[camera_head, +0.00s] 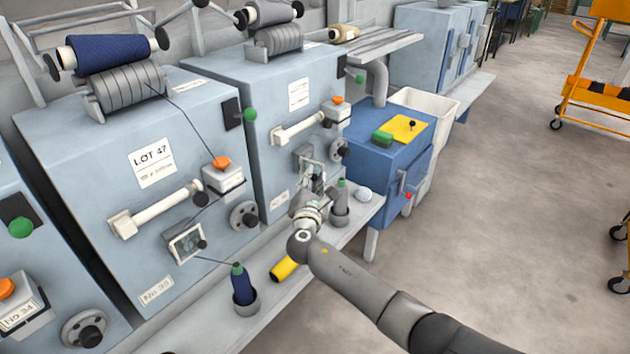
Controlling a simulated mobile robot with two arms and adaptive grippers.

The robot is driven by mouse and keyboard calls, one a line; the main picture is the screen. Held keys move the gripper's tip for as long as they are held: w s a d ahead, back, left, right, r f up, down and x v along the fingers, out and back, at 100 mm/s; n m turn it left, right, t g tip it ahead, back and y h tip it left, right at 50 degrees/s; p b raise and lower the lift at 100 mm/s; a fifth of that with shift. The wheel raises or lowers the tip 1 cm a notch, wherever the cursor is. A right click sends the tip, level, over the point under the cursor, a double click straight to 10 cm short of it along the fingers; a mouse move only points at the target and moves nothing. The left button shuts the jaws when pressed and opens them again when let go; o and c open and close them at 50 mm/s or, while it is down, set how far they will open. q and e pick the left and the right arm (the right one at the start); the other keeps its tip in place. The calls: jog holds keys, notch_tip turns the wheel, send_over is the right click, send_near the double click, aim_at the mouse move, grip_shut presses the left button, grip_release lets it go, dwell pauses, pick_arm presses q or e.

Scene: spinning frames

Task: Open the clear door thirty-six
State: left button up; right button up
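A clear door in a metal frame (306,158) is on the front of the far spinning frame (265,95), low and to the right. That machine's number plate (279,200) is too small to read. My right gripper (316,183) is right at this door, with its fingers against or just in front of the frame. The fingers overlap the frame, so I cannot tell whether they touch it or how wide they are. A similar clear door (186,244) with a dark knob is on the nearer machine marked LOT 47. My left gripper is not in view.
A grey bobbin (340,197) stands in a cup close to the right of my gripper. A yellow bobbin (284,268) and a blue bobbin (242,285) are on the ledge. A blue cabinet (385,150) stands beyond.

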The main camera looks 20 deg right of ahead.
jog(key=o, duration=0.3)
jog(key=shift+w+a+f, duration=0.1)
jog(key=shift+w+a, duration=0.05)
jog(key=shift+a, duration=0.25)
jog(key=shift+d, duration=0.15)
jog(key=v, duration=1.2)
